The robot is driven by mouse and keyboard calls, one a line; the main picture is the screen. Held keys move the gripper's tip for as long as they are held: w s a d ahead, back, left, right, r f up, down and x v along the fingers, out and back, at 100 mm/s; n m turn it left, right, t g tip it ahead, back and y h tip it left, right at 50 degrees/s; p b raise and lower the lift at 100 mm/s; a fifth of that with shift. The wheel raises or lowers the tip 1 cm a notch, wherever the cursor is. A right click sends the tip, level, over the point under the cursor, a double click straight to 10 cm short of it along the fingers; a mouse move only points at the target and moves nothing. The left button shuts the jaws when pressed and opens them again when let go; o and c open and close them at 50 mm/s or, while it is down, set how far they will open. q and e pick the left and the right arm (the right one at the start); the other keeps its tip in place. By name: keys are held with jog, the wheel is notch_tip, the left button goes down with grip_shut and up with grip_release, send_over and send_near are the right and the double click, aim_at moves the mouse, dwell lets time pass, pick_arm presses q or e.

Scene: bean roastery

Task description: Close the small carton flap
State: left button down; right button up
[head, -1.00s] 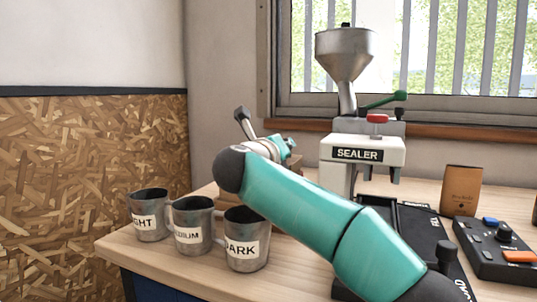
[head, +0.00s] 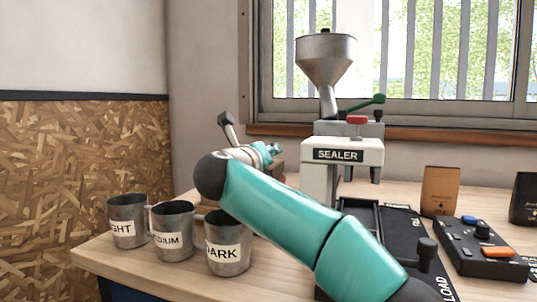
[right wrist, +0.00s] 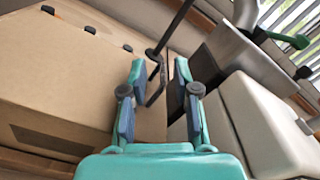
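A brown cardboard carton (right wrist: 75,65) fills the left of the right wrist view, with several black knobs along its upper edge. In the head view it is mostly hidden behind my right arm. I cannot tell which part is the flap or how far it stands open. A thin dark rod with a bent handle (right wrist: 158,82) shows between and beyond the fingers of my right gripper (right wrist: 160,75). The fingers are apart with a gap between them, beside the carton, and nothing is seen clamped. My left gripper is in neither view.
Three labelled metal mugs, the nearest marked DARK (head: 228,242), stand at the front left. A control box (head: 480,248) and pouch (head: 440,190) are at the right.

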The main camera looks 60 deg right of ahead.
jog(key=s+a, duration=0.2)
jog(key=a, duration=1)
jog(key=shift+r, duration=0.15)
